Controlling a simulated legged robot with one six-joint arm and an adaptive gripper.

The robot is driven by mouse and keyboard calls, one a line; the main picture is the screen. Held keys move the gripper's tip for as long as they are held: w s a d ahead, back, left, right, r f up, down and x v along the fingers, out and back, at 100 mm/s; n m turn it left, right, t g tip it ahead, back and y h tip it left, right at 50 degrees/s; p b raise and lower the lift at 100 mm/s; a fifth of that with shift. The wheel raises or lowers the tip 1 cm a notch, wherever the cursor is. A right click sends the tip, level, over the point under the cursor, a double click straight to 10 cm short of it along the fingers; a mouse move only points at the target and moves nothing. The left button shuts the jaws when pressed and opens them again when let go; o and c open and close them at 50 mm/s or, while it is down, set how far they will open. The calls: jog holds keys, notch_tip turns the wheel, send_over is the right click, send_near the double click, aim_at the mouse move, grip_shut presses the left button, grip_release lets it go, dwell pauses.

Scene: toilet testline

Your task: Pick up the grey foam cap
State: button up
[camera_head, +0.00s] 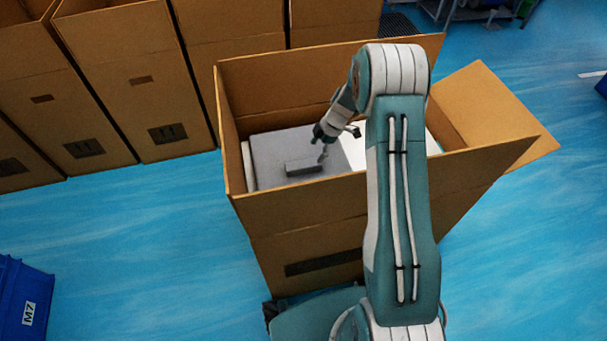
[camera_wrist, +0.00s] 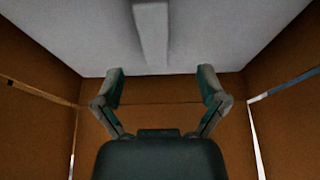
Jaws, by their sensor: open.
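The grey foam cap (camera_head: 270,150) lies inside an open cardboard box (camera_head: 300,208). A raised grey block (camera_head: 304,167) stands up from its top face. In the wrist view the foam cap (camera_wrist: 215,45) fills the upper part, with its raised rib (camera_wrist: 151,30) running down the middle. My gripper (camera_head: 338,146) is over the cap inside the box, beside the raised block. In the wrist view my gripper (camera_wrist: 162,76) has its two fingers spread wide, with nothing between them. The rib lies ahead, between the fingers' lines. I cannot tell whether a fingertip touches the cap.
The box walls (camera_wrist: 270,55) rise around the gripper on several sides. A box flap (camera_head: 490,105) folds outward at the right. Other tall cardboard boxes (camera_head: 135,85) stand behind and left. A blue crate (camera_head: 22,300) sits at lower left. The blue floor (camera_head: 140,240) is clear between.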

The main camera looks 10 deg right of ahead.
aim_at(305, 164)
jog(key=x, duration=0.9)
jog(key=shift+w+a+r, duration=0.2)
jog(key=shift+w+a, duration=0.15)
jog(key=shift+w, duration=0.05)
grip_shut()
